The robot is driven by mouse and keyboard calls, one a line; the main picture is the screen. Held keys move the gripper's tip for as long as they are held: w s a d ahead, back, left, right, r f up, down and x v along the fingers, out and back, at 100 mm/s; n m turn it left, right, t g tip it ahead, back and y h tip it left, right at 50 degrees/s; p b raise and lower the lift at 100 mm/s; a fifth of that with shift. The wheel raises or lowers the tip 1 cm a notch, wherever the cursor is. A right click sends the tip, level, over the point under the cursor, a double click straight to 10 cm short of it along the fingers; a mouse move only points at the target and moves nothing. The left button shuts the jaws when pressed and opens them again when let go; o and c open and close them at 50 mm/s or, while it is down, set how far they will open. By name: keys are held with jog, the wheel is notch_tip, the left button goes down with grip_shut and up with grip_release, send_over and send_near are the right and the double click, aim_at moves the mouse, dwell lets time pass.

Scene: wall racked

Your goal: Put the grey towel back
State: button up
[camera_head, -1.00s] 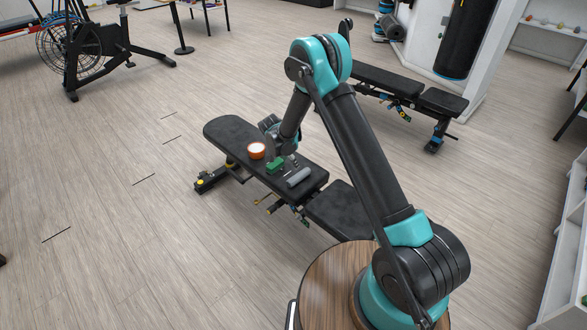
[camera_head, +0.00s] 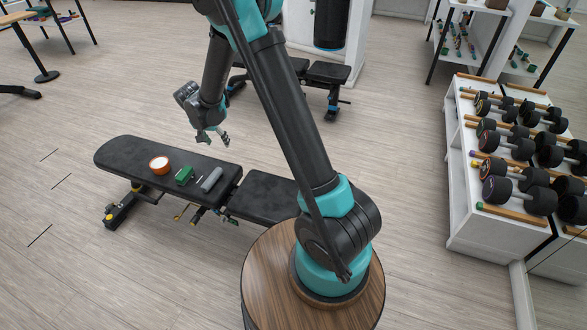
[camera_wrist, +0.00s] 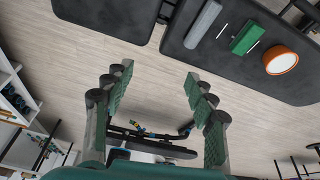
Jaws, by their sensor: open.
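A grey rolled towel (camera_head: 211,180) lies on the black padded bench (camera_head: 120,151), near the right end of its long pad. It also shows in the wrist view (camera_wrist: 203,24) at the top, beyond my fingers. My gripper (camera_head: 213,138) hangs in the air past the far edge of the bench, apart from the towel. In the wrist view my gripper (camera_wrist: 153,90) has its fingers spread wide with nothing between them.
A green block (camera_head: 184,175) and an orange-rimmed round container (camera_head: 159,165) sit beside the towel. A white rack (camera_head: 460,190) with several dumbbells stands at the right. Another bench (camera_head: 325,73) stands behind. Open wooden floor lies at the left.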

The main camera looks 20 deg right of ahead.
jog(key=s+d+r+n+y, duration=0.1)
jog(key=s+d+r+n, duration=0.1)
jog(key=s+d+r, duration=0.4)
jog(key=s+d+r+n, duration=0.1)
jog(key=s+d+r, duration=0.2)
jog(key=s+d, duration=0.55)
jog(key=s+d+f+n, duration=0.1)
jog(key=s+d, duration=0.2)
jog(key=s, duration=0.4)
jog(key=s+d+n+t+y, duration=0.1)
jog(key=s+d, duration=0.3)
jog(key=s, duration=0.4)
jog(key=shift+s+d+f+n, duration=0.2)
jog(key=shift+d+f+n, duration=0.05)
jog(key=shift+f+n, duration=0.1)
